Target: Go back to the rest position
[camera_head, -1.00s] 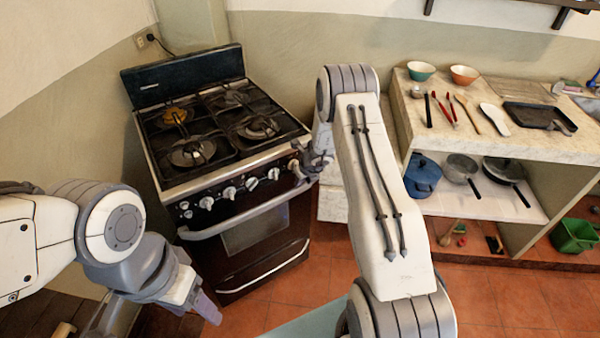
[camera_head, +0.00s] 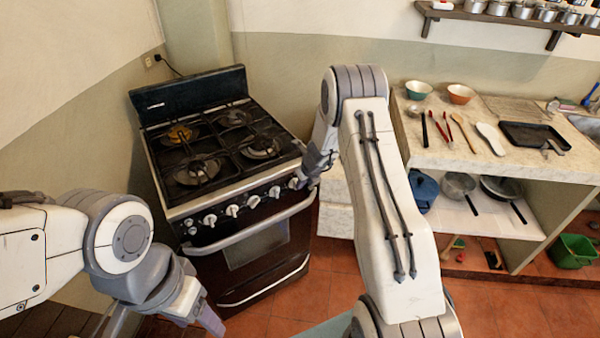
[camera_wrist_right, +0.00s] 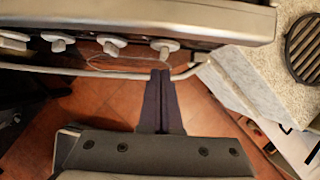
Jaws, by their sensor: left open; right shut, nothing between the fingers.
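My left gripper (camera_head: 208,318) hangs low in front of the stove's left side, at the bottom of the head view, with nothing seen between its fingers. My right gripper (camera_head: 312,172) is at the stove's front right corner, partly hidden by my own forearm. In the right wrist view its two dark fingers (camera_wrist_right: 160,76) are together and empty. They point at the stove's front, near the oven handle and knobs. I cannot tell whether they touch the handle.
The stove (camera_head: 226,190) stands close ahead, with knobs and an oven handle (camera_head: 250,232) jutting out. A stone counter (camera_head: 480,160) at right holds bowls, utensils and a black tray (camera_head: 534,136). Pots sit on the shelf below. A wall shelf (camera_head: 490,14) is at top right. Tiled floor lies between.

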